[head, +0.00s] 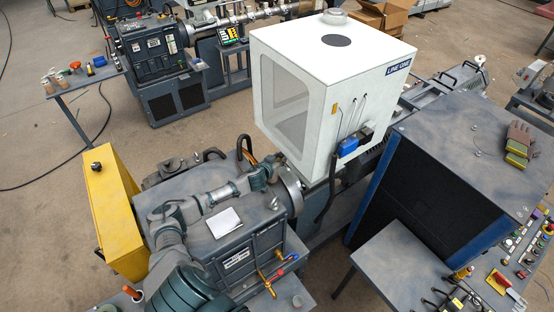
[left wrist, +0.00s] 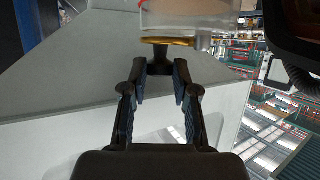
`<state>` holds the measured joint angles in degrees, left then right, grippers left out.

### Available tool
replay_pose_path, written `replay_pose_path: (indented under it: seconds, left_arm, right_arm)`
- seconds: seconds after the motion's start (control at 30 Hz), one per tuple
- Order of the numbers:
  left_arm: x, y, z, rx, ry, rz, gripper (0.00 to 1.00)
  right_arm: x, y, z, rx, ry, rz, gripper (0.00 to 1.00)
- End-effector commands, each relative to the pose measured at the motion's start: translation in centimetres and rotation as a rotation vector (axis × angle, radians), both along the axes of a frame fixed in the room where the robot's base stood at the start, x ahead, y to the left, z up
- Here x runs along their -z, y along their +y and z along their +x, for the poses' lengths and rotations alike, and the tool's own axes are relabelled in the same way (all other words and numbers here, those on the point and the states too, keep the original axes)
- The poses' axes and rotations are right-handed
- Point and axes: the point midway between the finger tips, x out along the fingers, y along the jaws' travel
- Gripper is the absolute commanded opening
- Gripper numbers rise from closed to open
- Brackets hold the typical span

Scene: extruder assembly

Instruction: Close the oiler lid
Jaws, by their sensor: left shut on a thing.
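In the left wrist view, my left gripper (left wrist: 159,75) has its two dark fingers closed on a small dark stem (left wrist: 158,57). The stem joins a brass-coloured ring under a clear cylinder (left wrist: 185,18) at the top edge, which looks like the oiler. I cannot tell whether the stem belongs to its lid, or whether the lid is open. In the head view my left arm reaches over the grey machine, and its gripper (head: 272,163) is at the white box's lower left corner. The oiler is too small to make out there. My right gripper does not show.
A large white box (head: 335,45) with a window stands right beside my left gripper. A yellow panel (head: 112,205) stands at the left.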

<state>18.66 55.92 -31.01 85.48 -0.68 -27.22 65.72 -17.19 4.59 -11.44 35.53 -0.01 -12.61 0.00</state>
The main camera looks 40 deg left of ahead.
Motion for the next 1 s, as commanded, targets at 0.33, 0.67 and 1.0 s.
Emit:
replay_pose_path:
  seconds: [0.33,0.67,1.0]
  left_arm:
    - [-0.4,-0.3,0.2,0.009,-0.011,-0.004,0.59]
    - [-0.2,0.1,-0.7,0.007,-0.004,-0.006,0.59]
    - [-2.5,-1.4,-6.4,0.01,-0.001,-0.003,0.59]
  right_arm:
    - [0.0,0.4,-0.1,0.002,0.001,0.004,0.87]
    - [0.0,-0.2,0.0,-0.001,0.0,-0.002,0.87]
    - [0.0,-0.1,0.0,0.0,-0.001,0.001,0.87]
